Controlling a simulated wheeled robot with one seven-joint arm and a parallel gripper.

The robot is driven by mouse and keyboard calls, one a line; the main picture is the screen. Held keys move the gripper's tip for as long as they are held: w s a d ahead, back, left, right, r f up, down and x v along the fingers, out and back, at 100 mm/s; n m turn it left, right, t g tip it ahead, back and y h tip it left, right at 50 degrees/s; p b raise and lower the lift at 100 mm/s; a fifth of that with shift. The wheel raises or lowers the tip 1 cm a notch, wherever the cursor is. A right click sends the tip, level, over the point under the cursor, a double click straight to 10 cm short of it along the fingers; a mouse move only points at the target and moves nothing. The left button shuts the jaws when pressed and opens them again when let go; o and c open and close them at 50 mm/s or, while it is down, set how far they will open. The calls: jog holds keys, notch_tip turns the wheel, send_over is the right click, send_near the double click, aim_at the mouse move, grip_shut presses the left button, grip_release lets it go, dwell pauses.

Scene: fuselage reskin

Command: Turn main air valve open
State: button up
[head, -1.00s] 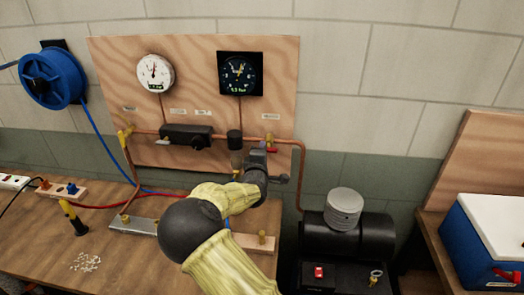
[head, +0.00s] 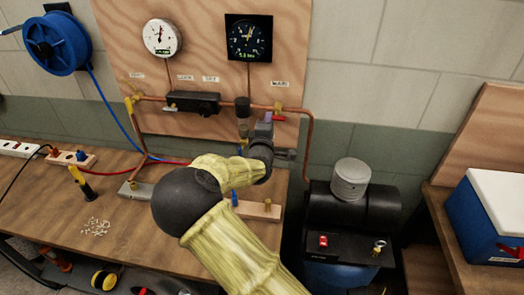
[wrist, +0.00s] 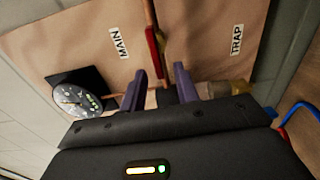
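The main valve has a red lever (head: 279,118) on the copper pipe near the right edge of the plywood board, under the MAIN label (head: 280,84). In the wrist view the red lever (wrist: 153,48) lies beside the MAIN label (wrist: 118,42), just ahead of my fingers. My gripper (head: 266,122) is just left of and below the lever in the head view. Its two purple fingers (wrist: 160,76) are apart, with the lever's near end in line with the gap. I cannot tell whether they touch it.
A brass fitting (wrist: 228,88) is close to my right finger in the wrist view. The board carries a white gauge (head: 163,37), a black gauge (head: 248,38) and a black regulator (head: 192,102). A compressor (head: 355,210) stands right of the workbench (head: 50,185). A blue hose reel (head: 56,43) hangs left.

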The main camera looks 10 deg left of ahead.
jog(key=s+b, duration=0.2)
jog(key=s, duration=1.2)
jog(key=shift+a+b, duration=0.25)
jog(key=shift+b, duration=0.15)
jog(key=s+d+f+m+g+h, duration=0.1)
jog(key=s+d+f+m+g, duration=0.1)
jog(key=d+f+m+g, duration=0.9)
jog(key=s+d+r+m+g, duration=0.1)
jog(key=s+d+m+g, duration=0.1)
jog(key=s+d, duration=0.4)
jog(key=s+d+m+g+y, duration=0.1)
jog(key=s+d+m, duration=0.3)
jog(key=s, duration=0.8)
jog(key=shift+d+r+m+g+y, duration=0.35)
jog(key=shift+d+g, duration=0.35)
jog(key=shift+d, duration=0.5)
